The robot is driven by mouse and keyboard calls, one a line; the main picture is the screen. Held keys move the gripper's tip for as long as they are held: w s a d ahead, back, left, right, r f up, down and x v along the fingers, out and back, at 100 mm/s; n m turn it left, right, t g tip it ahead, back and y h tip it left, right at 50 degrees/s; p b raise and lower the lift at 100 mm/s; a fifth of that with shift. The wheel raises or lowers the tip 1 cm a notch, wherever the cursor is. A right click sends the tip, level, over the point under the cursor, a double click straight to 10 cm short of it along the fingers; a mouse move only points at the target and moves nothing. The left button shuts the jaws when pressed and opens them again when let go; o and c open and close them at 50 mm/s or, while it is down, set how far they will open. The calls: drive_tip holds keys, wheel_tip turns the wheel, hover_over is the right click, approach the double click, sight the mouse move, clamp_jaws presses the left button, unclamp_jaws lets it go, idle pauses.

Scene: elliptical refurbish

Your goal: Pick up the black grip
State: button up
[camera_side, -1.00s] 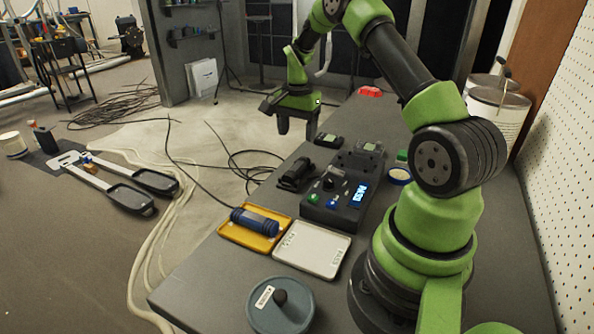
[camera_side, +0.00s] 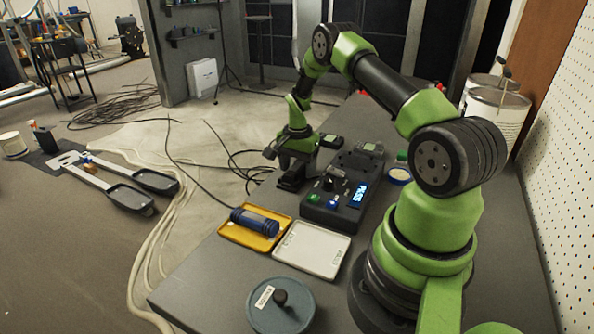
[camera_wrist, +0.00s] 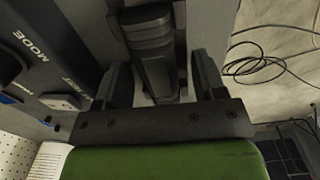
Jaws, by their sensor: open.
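The black grip (camera_side: 291,183) lies on the grey bench, left of the tester box, in the side view. My gripper (camera_side: 289,158) is right over it and hides most of it. In the wrist view the black grip (camera_wrist: 152,40) runs lengthwise between the two fingers of my gripper (camera_wrist: 160,65). The fingers are apart, one on each side of the grip, with gaps visible. I cannot tell how far down the fingertips reach beside it.
The tester box (camera_side: 340,200) with a lit display stands close on the right. A yellow tray (camera_side: 236,236) holds a blue cylinder (camera_side: 255,222); a white tray (camera_side: 311,250) is beside it. A round grey lidded item (camera_side: 281,308) is at the front. Black cables lie on the floor left.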

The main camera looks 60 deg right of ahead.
drive_tip(key=c, duration=1.1)
drive_tip(key=shift+r, duration=0.15)
drive_tip(key=shift+n, duration=0.3)
drive_tip(key=r, duration=0.6)
drive_tip(key=a+r, duration=0.1)
drive_tip(key=r, duration=0.2)
drive_tip(key=shift+w+r, duration=0.2)
drive_tip(key=shift+r, duration=0.15)
drive_tip(key=s+a+r+n, duration=0.2)
drive_tip(key=a+r+n, duration=0.1)
drive_tip(key=a+n, duration=0.7)
drive_tip(key=s+a+r+n, duration=0.2)
drive_tip(key=a+r+n, duration=0.2)
drive_tip(key=a+n, duration=0.55)
drive_tip(key=m, duration=2)
hover_over(298, 165)
wheel_tip(298, 165, down, 7)
